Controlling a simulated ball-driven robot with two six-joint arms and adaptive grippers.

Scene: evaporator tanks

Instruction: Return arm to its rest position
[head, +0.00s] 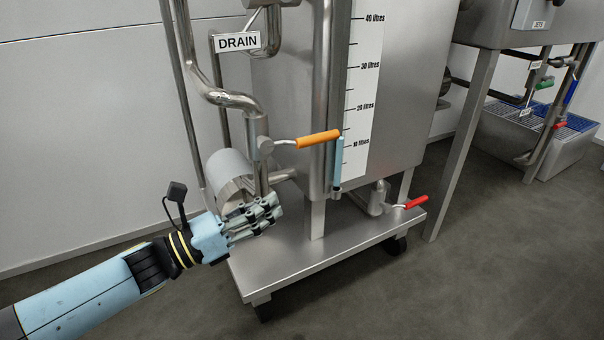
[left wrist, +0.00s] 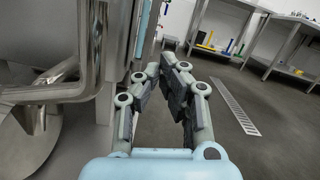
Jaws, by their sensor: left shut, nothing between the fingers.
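My left arm comes in from the lower left in the head view. Its left gripper (head: 279,211) is shut and empty, above the left part of the steel trolley base (head: 318,262) and in front of the tank's pipework. In the left wrist view the left gripper (left wrist: 172,66) shows its fingertips together with nothing between them. The orange-handled valve (head: 318,140) is up and to the right of the gripper, apart from it. My right gripper is not in view.
The steel tank (head: 283,105) with a litre scale (head: 364,85) stands on the wheeled base. A steel cylinder (head: 230,175) and pipes are close behind the gripper. A red-handled valve (head: 415,202) juts out at the right. The floor (head: 420,300) in front is clear.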

